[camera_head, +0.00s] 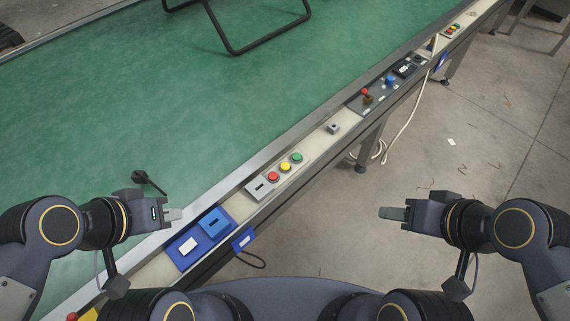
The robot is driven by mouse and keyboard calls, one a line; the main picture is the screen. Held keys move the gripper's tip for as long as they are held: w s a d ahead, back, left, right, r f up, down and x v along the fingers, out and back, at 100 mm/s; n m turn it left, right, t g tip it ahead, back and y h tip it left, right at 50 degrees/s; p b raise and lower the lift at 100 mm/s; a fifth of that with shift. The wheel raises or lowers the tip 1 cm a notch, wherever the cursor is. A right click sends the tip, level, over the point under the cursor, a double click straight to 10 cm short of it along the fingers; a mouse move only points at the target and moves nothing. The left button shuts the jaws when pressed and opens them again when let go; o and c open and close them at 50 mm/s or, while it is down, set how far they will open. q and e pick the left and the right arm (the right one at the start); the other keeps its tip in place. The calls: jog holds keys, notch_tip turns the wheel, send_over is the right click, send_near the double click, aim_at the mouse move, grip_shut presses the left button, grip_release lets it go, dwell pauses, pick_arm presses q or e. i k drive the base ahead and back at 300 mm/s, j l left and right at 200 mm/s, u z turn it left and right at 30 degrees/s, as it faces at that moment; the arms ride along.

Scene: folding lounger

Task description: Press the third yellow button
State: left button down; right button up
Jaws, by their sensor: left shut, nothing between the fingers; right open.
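A yellow button (285,167) sits between a red button (273,176) and a green button (297,158) on a light panel set in the rail of the green table. A far panel (452,30) at the top right carries small red, yellow and green parts. At the bottom left edge, a yellow part (89,315) shows beside a red knob (72,317), both cut off. My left gripper (176,214) is shut and empty, left of the blue tray and apart from the buttons. My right gripper (388,213) is open and empty above the floor, right of the rail.
A blue tray (178,258) with a blue box (215,223) lies on the rail near my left gripper. Farther along are a grey switch (333,128), a red-topped lever (366,94) and a blue knob (390,79). A black frame (262,45) stands on the green table (110,110).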

aim_at(285, 166)
jog(key=i+l+u, duration=0.1)
jog(key=l+u, duration=0.65)
jog(key=l, duration=0.15)
jog(key=l+u, duration=0.75)
jog(key=l, duration=0.15)
jog(key=k, duration=0.05)
